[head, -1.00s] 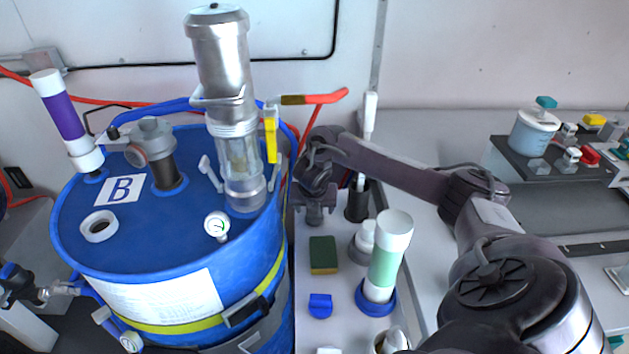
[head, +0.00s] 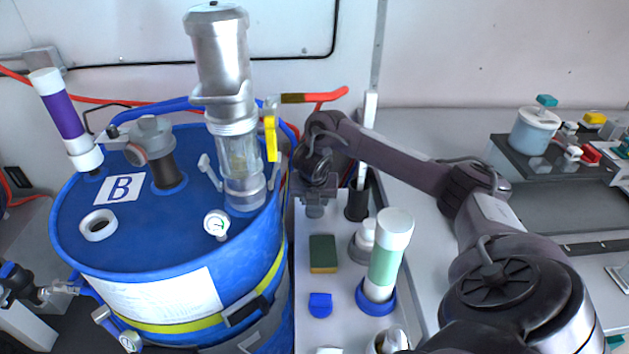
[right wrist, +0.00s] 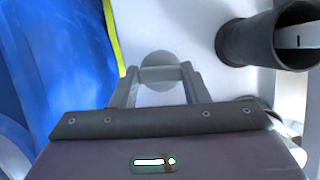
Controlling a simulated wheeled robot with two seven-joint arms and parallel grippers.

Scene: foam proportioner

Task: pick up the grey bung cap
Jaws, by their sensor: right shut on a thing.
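The grey bung cap (right wrist: 158,77) shows in the right wrist view as a pale grey round piece between the two fingers. In the head view the grey bung cap (head: 314,211) sits just below my right gripper (head: 315,201), over the narrow white shelf beside the blue drum. My right gripper (right wrist: 160,87) is shut on the cap, with a finger on each side. I cannot tell whether the cap still touches the shelf. My left gripper is not in view.
The blue drum (head: 150,245) stands close on the left. A black cup (head: 356,205) stands right of the gripper.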

